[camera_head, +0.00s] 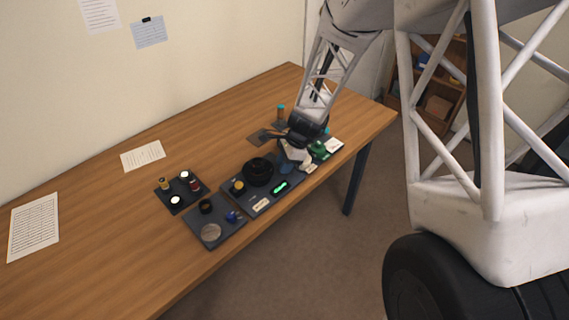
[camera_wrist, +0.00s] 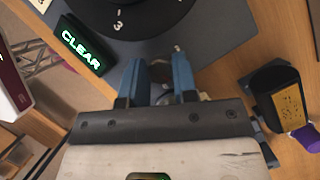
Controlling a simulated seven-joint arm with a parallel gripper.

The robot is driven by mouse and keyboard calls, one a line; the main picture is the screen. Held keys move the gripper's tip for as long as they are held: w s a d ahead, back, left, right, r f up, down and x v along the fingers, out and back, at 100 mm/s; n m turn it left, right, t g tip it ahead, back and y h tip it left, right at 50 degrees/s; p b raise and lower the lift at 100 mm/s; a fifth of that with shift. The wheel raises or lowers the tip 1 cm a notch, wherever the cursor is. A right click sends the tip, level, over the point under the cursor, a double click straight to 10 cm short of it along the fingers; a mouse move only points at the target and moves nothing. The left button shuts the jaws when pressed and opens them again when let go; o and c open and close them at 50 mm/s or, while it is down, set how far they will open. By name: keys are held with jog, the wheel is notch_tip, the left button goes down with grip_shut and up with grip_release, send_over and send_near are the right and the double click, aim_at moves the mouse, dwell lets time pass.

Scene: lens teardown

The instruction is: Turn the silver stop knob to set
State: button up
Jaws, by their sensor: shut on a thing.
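My gripper (camera_wrist: 162,62) shows in the wrist view as two blue fingers close together, closed around a small metallic part between them. This seems to be the silver stop knob, mostly hidden by the fingers, so its setting cannot be read. The fingers point at the dark grey board (camera_wrist: 222,35), just beside a black round dial (camera_wrist: 150,14) with white numbers, a "3" among them. In the head view my gripper (camera_head: 292,153) is low over the far right end of the board, and the knob cannot be made out.
A lit green "CLEAR" sign (camera_wrist: 84,46) is on the board, left of the fingers. A black block with a yellow label (camera_wrist: 277,88) and a purple piece (camera_wrist: 307,137) are close on the right. The wooden table (camera_head: 100,230) is mostly bare toward the left.

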jog(key=m+t, duration=0.1)
jog(key=m, duration=0.3)
jog(key=shift+s+m+t, duration=0.1)
jog(key=shift+m+t, duration=0.2)
jog(key=shift+t, duration=0.1)
jog(key=m+t, duration=0.1)
jog(key=m, duration=0.3)
jog(key=shift+h, duration=0.3)
jog(key=shift+t, duration=0.3)
jog(key=o, duration=0.9)
jog(key=shift+o, duration=0.2)
jog(key=shift+s, duration=0.1)
jog(key=v, duration=0.8)
